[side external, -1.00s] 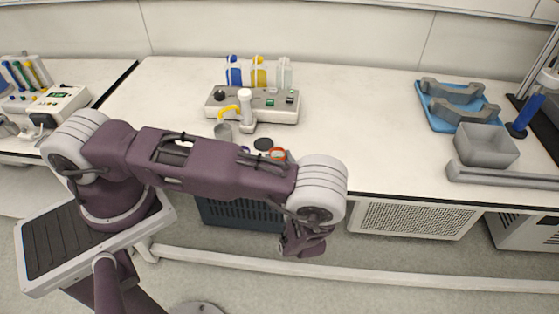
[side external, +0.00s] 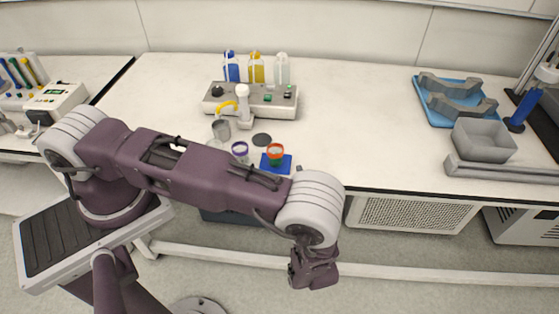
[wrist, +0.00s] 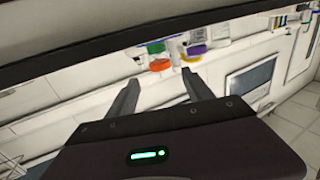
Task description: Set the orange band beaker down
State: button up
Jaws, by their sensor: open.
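The orange band beaker (side external: 275,150) stands upright on a blue square pad (side external: 284,167) near the bench's front edge, behind my forearm. Its orange band also shows in the wrist view (wrist: 160,66), small and far off. My gripper (side external: 312,283) hangs beyond the bench's front edge, over the floor, well apart from the beaker. In the wrist view my gripper's two fingers (wrist: 160,88) are spread with nothing between them. The purple band beaker (side external: 240,149) stands just left of the orange one and also shows in the wrist view (wrist: 195,50).
A reactor unit (side external: 250,100) with blue, yellow and clear bottles stands behind the beakers. A metal cup (side external: 221,130) and a dark disc (side external: 262,139) lie nearby. At the right are a blue tray (side external: 432,108) with grey holders and a grey bin (side external: 484,141). The bench middle is clear.

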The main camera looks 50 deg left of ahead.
jog(key=v, duration=0.4)
jog(key=w+d+r+m+t+h, duration=0.1)
jog(key=w+d+r+h, duration=0.5)
jog(key=w, duration=0.3)
jog(key=w+d+r+m+t+h, duration=0.1)
jog(key=w+d+r+h, duration=0.3)
jog(key=w+r+h, duration=0.35)
notch_tip(320, 180, up, 15)
jog(key=m+t+h, duration=0.1)
jog(key=m+h, duration=0.2)
jog(key=h, duration=0.2)
jog(key=s+a+r+m+g+h, duration=0.1)
jog(key=s+a+r+m, duration=0.3)
jog(key=s, duration=0.6)
jog(key=s+a+r+m+g+h, duration=0.1)
jog(key=s+a+r+m, duration=0.2)
jog(key=s, duration=0.7)
jog(key=s+a+f+g+y, duration=0.1)
jog(key=s+a+f+y, duration=0.1)
jog(key=s+a, duration=0.2)
jog(key=s+a+f+m+g+y, duration=0.1)
jog(key=s+a+f+y, duration=0.1)
jog(key=s+a, duration=0.3)
jog(key=s+f, duration=0.1)
jog(key=s, duration=0.3)
jog(key=shift+s+m, duration=0.2)
jog(key=shift+m, duration=0.1)
